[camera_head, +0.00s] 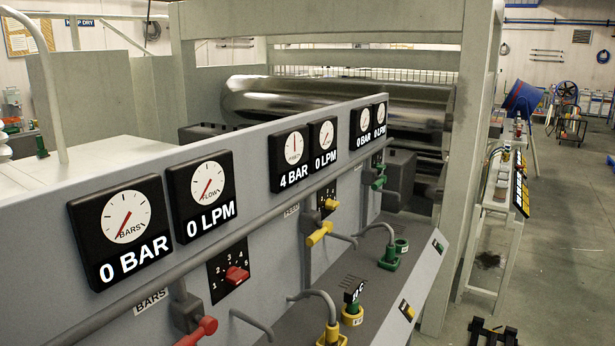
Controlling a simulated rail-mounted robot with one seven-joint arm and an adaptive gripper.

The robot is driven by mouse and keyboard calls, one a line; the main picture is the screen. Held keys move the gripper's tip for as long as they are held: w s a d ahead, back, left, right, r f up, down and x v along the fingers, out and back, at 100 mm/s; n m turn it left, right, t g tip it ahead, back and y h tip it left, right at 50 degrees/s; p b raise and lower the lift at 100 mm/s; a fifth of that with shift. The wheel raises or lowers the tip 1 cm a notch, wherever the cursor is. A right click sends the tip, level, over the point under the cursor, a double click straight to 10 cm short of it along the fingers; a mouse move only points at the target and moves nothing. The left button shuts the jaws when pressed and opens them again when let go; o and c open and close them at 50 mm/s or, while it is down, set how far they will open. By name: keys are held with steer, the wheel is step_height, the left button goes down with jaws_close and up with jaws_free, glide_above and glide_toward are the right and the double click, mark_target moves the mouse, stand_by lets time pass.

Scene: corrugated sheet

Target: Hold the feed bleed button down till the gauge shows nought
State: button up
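The panel has three pairs of gauges. The middle pair's pressure gauge (293,156) reads 4 BAR, and its flow gauge (323,145) reads 0 LPM. Below them are a small label (291,210), which looks like FEED, a yellow knob (330,204) on a black plate and a yellow lever handle (320,234). A small black-and-yellow plate (406,310) sits on the sloping front ledge. I cannot tell which part is the feed bleed button.
The left gauge (126,227) reads 0 BAR, above a red knob (236,275) and red lever (199,331). A grey rail crosses the panel. Hooked pipes rise over yellow and green cups on the ledge (380,295). Steel rollers (335,98) stand behind; floor is open at right.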

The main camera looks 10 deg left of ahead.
steer(key=shift+c, duration=0.4)
steer(key=c, duration=1.1)
steer(key=shift+c, duration=0.3)
stand_by(0.4)
